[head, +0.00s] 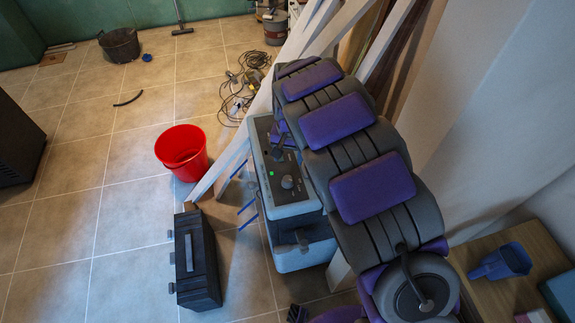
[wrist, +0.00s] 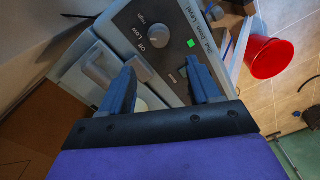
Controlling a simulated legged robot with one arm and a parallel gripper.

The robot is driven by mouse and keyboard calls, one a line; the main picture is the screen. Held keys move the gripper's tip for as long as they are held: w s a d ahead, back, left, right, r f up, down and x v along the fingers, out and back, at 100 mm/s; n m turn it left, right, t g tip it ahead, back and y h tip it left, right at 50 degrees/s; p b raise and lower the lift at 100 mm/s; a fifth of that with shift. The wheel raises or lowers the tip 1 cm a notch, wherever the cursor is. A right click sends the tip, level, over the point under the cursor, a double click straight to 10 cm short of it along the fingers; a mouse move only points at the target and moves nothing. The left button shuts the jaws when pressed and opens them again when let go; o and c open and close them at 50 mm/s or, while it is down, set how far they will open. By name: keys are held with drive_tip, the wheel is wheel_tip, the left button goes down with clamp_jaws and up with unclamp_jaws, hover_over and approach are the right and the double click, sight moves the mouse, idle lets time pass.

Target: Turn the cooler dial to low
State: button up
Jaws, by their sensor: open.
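The cooler (head: 292,205) is a grey-blue box with a dark control panel, standing on the floor beside my arm in the head view. Its round grey dial (head: 287,182) sits on the panel near a lit green square. In the wrist view the dial (wrist: 159,36) is close up, with High, Off and Low printed around its left side; I cannot tell which mark it points at. My gripper (wrist: 162,62) is open and empty, its two blue fingers spread over the panel (wrist: 195,15). In the picture the dial lies just beyond the gap between the fingertips. I see no clear contact.
A red bucket (head: 182,150) stands left of the cooler and a black toolbox (head: 196,262) in front of it to the left. Planks (head: 222,165) lean close behind. Cables (head: 240,95) lie on the tiles. A blue scoop (head: 500,262) is at right. Floor at left is mostly clear.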

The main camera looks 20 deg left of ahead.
drive_tip(key=shift+r, duration=2.3)
drive_tip(key=s+d+r+m+b, duration=0.1)
drive_tip(key=s+d+r, duration=0.2)
drive_tip(key=d, duration=0.4)
drive_tip(key=s+d+r+b, duration=0.15)
drive_tip(key=s+d, duration=0.25)
drive_tip(key=d, duration=0.4)
drive_tip(key=s+d+r+m, duration=0.1)
drive_tip(key=s+d+r, duration=0.25)
drive_tip(key=d, duration=0.35)
drive_tip(key=s+d+f+g+b, duration=0.1)
drive_tip(key=s+d, duration=0.3)
drive_tip(key=s, duration=0.7)
drive_tip(key=s+d+f+b, duration=0.1)
drive_tip(key=s+d, duration=0.3)
drive_tip(key=s, duration=0.7)
drive_tip(key=shift+s+d+n+g+b, duration=0.35)
drive_tip(key=shift+s+n+g+b, duration=0.05)
drive_tip(key=shift+b, duration=0.15)
